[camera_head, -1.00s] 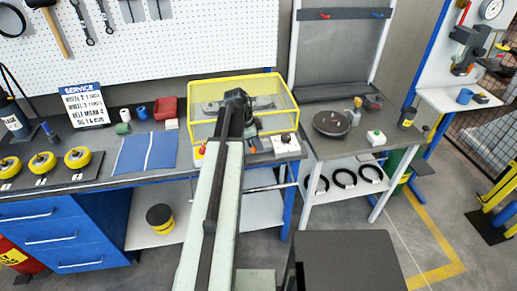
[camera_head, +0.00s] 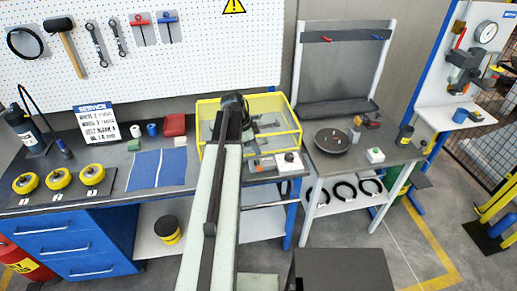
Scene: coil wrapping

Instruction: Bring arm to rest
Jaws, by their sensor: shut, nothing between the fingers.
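My arm reaches forward from the bottom middle of the view, pale green with a dark strip along its top. Its dark end, my gripper (camera_head: 233,102), is over the yellow-framed clear box (camera_head: 292,114) on the workbench. The fingers are small and mostly hidden behind the end of the arm, with nothing seen held there. Part of the inside of the box is hidden by my arm.
A blue cloth (camera_head: 158,168) and yellow wheels (camera_head: 59,177) lie on the bench (camera_head: 115,155) at left. A second table with a dark round plate (camera_head: 331,141) stands at right, black rings (camera_head: 345,191) on its shelf. Open floor (camera_head: 400,240) lies front right.

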